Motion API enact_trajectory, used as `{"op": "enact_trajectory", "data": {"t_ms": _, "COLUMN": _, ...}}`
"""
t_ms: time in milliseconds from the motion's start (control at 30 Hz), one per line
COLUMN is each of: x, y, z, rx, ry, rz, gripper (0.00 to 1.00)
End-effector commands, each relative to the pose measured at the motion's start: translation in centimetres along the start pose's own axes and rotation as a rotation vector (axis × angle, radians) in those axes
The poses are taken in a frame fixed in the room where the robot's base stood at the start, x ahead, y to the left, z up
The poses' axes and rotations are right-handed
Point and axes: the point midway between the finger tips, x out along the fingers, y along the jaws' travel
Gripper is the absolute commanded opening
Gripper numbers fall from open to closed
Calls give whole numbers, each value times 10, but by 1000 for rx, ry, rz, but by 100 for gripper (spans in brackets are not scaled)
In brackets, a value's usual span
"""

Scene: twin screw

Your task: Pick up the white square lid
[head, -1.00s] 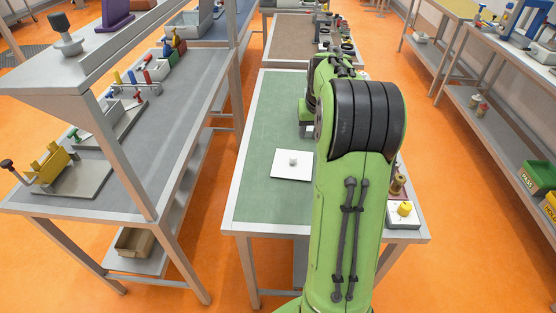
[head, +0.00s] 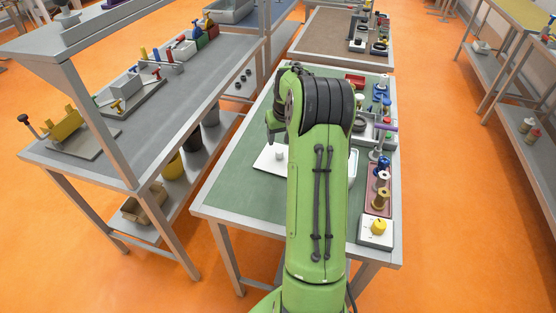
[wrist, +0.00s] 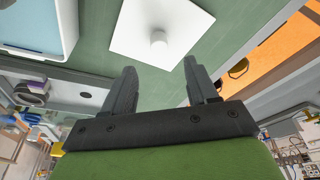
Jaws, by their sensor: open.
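The white square lid (head: 268,160) lies flat on the green mat of the table, just left of my arm in the head view. A small round white knob stands at its middle. The lid also shows at the top of the wrist view (wrist: 185,22), with the knob toward me. My gripper (wrist: 160,80) is open and empty there, its two dark fingers apart and pointing toward the lid without touching it.
A white-rimmed container with a pale blue inside (wrist: 35,30) is beside the lid in the wrist view. Spools on a reddish tray (head: 376,207) and a white box with a yellow knob (head: 378,228) line the table's right edge. The green mat (head: 235,185) is clear left of my arm.

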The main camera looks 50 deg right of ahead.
Motion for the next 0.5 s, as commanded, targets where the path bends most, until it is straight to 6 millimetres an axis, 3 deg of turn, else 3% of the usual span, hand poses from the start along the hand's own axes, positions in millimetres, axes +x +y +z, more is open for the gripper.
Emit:
{"op": "enact_trajectory", "data": {"t_ms": 100, "x": 26, "y": 0, "z": 0, "rx": -1, "ry": -1, "rz": -1, "gripper": 58}}
{"op": "enact_trajectory", "data": {"t_ms": 267, "x": 44, "y": 0, "z": 0, "rx": -1, "ry": 0, "rz": 0, "gripper": 58}}
{"op": "enact_trajectory", "data": {"t_ms": 500, "x": 86, "y": 0, "z": 1, "rx": -1, "ry": 0, "rz": -1, "gripper": 58}}
